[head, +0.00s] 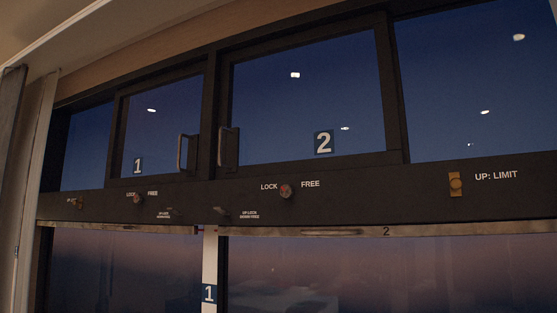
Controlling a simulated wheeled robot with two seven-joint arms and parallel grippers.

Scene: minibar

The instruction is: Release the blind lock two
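The lock knob of blind two (286,191) is a small round knob with red on it. It sits on the dark horizontal beam below window 2, between the printed words LOCK (269,187) and FREE (310,184). I cannot tell which way the knob is turned. The number 2 plate (324,142) is on the window above it. Neither of my grippers is in the head view.
A similar knob (137,199) sits under window 1 at the left. Two handles (186,152) (228,147) stick out between the windows. A brass latch (455,184) is beside UP: LIMIT. Small levers (221,211) (174,211) are lower on the beam.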

